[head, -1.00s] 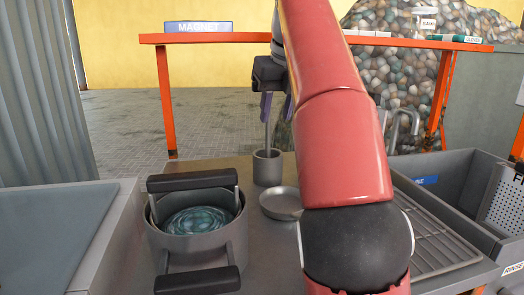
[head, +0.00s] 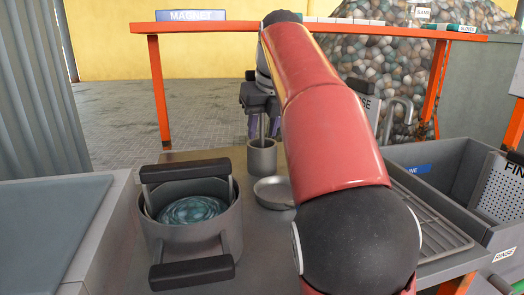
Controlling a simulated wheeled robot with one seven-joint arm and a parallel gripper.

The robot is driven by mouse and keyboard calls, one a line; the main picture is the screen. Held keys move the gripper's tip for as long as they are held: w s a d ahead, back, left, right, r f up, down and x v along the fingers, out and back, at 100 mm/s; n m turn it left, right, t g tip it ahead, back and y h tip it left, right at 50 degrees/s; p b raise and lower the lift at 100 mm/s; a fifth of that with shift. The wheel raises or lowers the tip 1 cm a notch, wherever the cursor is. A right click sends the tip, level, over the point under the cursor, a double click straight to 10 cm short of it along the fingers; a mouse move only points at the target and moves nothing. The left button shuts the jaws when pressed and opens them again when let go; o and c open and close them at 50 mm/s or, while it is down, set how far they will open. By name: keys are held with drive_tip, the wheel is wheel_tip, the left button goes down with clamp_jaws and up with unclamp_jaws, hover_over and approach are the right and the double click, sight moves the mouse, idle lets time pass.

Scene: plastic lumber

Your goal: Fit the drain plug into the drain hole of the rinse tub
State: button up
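My gripper (head: 263,128) is over the far part of the bench, with its two purple fingers pointing down and spread apart. A thin upright rod (head: 263,129) stands between the fingers and goes down into a small grey cup (head: 262,157). I see clear space beside the rod, so the gripper looks open. A grey tub (head: 448,158) stands at the right, with a RINSE label (head: 503,254) at its near corner. Its floor and drain hole are hidden. I cannot make out a drain plug in this view.
A grey pot (head: 192,238) with black handles and dark liquid stands left of centre. A shallow dish (head: 274,192) lies near the cup. An orange-framed shelf (head: 160,90) spans the back.

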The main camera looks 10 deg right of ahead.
clamp_jaws()
drive_tip(key=shift+r, duration=0.1)
idle(0.3)
